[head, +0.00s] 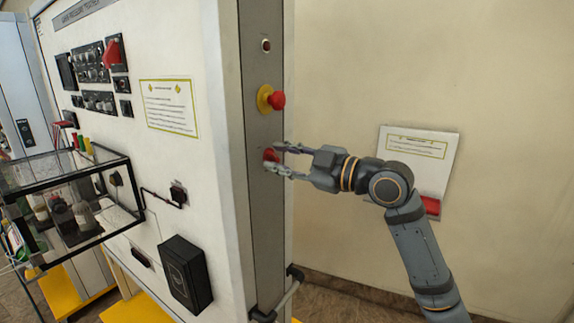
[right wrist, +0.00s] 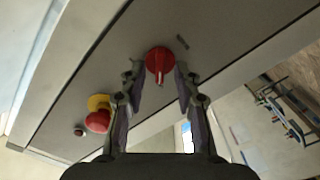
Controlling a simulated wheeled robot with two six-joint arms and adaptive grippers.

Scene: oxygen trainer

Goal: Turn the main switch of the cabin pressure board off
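The cabin pressure board (head: 210,60) is a tall white panel with a grey side face. A red rotary main switch (head: 270,155) sits on that side face, below a red mushroom button on a yellow base (head: 272,98). My right gripper (head: 279,160) is at the switch. In the right wrist view the switch (right wrist: 159,64) shows between the tips of the open fingers (right wrist: 160,80), its pale mark pointing down in the picture. I cannot tell whether the fingers touch it. My left gripper is not in view.
A small red indicator (head: 266,45) sits above the mushroom button. A clear box with a black frame (head: 75,200) stands out from the front panel at left. A sheet holder (head: 418,160) is on the wall behind my right arm. A rail (head: 280,300) is low on the side face.

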